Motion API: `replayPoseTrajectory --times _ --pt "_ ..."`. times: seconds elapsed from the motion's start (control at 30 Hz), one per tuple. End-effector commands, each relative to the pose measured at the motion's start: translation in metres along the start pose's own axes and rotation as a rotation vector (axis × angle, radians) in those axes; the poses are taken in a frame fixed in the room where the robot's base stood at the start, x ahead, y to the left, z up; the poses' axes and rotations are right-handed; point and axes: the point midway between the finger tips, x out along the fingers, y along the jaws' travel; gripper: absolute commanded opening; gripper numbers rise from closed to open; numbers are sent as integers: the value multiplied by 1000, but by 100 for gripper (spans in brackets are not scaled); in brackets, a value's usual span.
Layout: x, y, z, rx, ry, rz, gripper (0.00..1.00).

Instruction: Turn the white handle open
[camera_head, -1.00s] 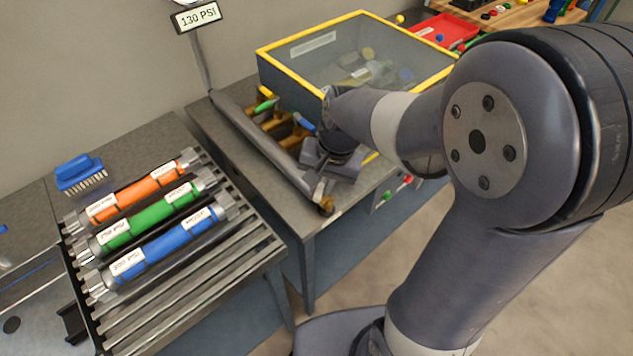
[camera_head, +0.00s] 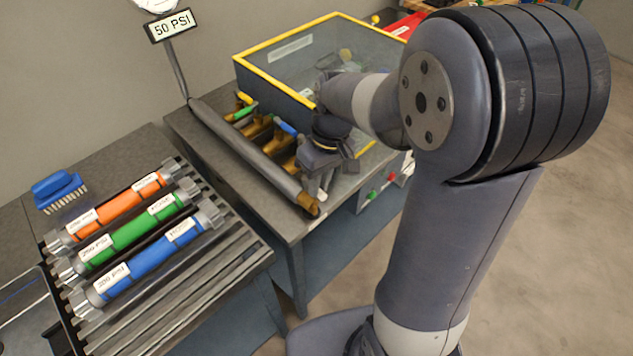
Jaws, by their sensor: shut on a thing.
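My gripper (camera_head: 316,178) is shut at the near end of the grey pipe manifold (camera_head: 244,152), just right of the pipe. A small pale piece (camera_head: 322,194) shows under the jaws and seems to be the white handle. Most of it is hidden by the gripper, so its exact angle cannot be told. Brass valves (camera_head: 257,127) branch from the pipe, with yellow (camera_head: 244,98), green (camera_head: 243,112) and blue (camera_head: 285,127) handles farther back. The gauge sign (camera_head: 171,25) reads 50 PSI.
A yellow-rimmed box with a clear lid (camera_head: 290,52) stands close behind my gripper. Open floor is at right.

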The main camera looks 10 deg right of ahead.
Motion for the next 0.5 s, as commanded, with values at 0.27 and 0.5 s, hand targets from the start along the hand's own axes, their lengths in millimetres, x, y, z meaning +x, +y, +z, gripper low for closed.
replayPoseTrajectory --times 0.27,0.5 --pt "-2 3 -1 -80 -13 2 0" --pt "-2 4 -2 -95 -15 2 0"
